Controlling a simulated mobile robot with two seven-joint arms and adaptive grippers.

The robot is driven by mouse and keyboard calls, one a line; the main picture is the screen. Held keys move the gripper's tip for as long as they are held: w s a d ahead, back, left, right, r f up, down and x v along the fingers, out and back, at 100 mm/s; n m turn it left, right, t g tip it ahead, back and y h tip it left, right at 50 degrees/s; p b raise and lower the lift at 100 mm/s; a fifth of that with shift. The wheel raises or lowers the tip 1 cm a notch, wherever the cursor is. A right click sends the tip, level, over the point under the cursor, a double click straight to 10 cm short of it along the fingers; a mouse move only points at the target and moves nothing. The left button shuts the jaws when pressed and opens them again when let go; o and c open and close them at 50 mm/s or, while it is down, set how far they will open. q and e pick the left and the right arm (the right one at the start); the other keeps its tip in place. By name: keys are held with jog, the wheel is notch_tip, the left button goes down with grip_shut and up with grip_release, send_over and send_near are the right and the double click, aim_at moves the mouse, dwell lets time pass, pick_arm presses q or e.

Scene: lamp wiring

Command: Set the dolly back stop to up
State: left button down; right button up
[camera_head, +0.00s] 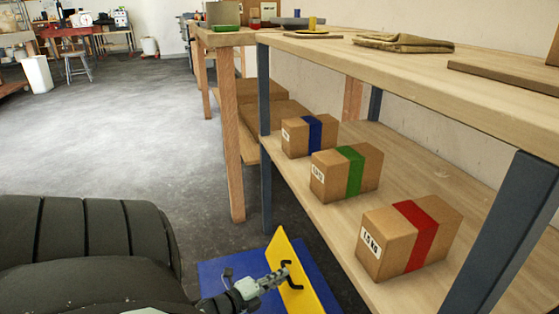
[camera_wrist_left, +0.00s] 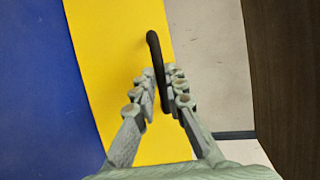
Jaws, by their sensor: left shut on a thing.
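The dolly's blue deck (camera_head: 216,270) lies on the floor beside the shelf, at the bottom of the head view. Its yellow back stop (camera_head: 290,254) rises from the deck at a slant; its exact angle is hard to tell. A black handle (camera_head: 287,265) is on the yellow face. My left gripper (camera_head: 278,278) is at this handle. In the left wrist view, the fingers (camera_wrist_left: 160,85) are shut around the black handle (camera_wrist_left: 154,48), in front of the yellow panel (camera_wrist_left: 110,50), with the blue deck (camera_wrist_left: 40,80) to the left. My right gripper is out of view.
A wooden shelf unit (camera_head: 455,78) stands to the right. Boxes with blue (camera_head: 312,134), green (camera_head: 349,172) and red (camera_head: 413,235) bands sit on its lower board. A grey post (camera_head: 263,150) stands just behind the dolly. Open floor (camera_head: 140,125) lies to the left.

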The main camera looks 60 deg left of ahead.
pick_arm(q)
jog(key=shift+s+a+f, duration=0.1)
jog(key=shift+s+f, duration=0.25)
jog(key=shift+f, duration=0.15)
jog(key=c, duration=1.7)
grip_release()
jog(key=shift+f, duration=0.1)
jog(key=shift+o, duration=0.6)
jog(key=shift+w, duration=0.1)
jog(key=shift+r, duration=0.2)
jog(key=v, duration=1.2)
jog(key=shift+c, duration=0.2)
